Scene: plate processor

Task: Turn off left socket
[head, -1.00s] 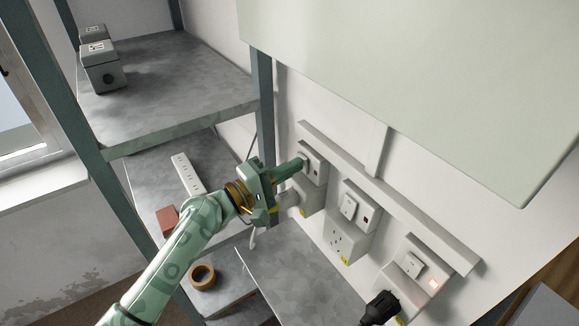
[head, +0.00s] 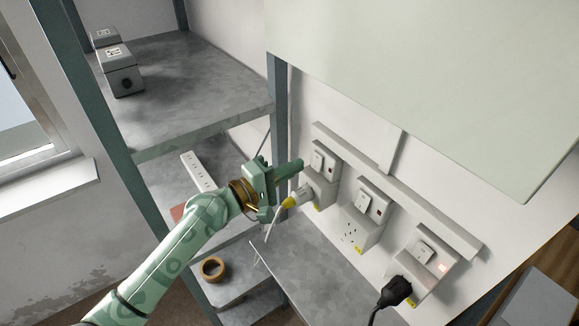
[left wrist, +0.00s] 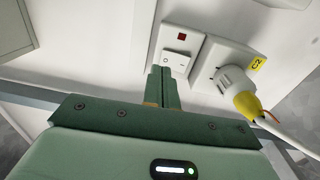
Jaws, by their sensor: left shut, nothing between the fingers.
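The left socket's switch unit (head: 318,162) is on the wall, with a white rocker and a small indicator that looks dark in the head view. In the left wrist view its rocker (left wrist: 176,62) sits below a dark red indicator (left wrist: 182,38). A white and yellow plug (head: 298,197) is in the socket beside it; the plug (left wrist: 238,92) also shows in the left wrist view, by a yellow C2 label. My left gripper (head: 299,164) is shut and empty, its tips just short of the switch unit. My right gripper is not in view.
A middle socket (head: 352,229) is empty. The right switch unit (head: 428,254) has a lit red indicator, with a black plug (head: 396,291) below. A grey shelf (head: 190,75) and its post stand left of the sockets. A pale panel (head: 420,80) overhangs them.

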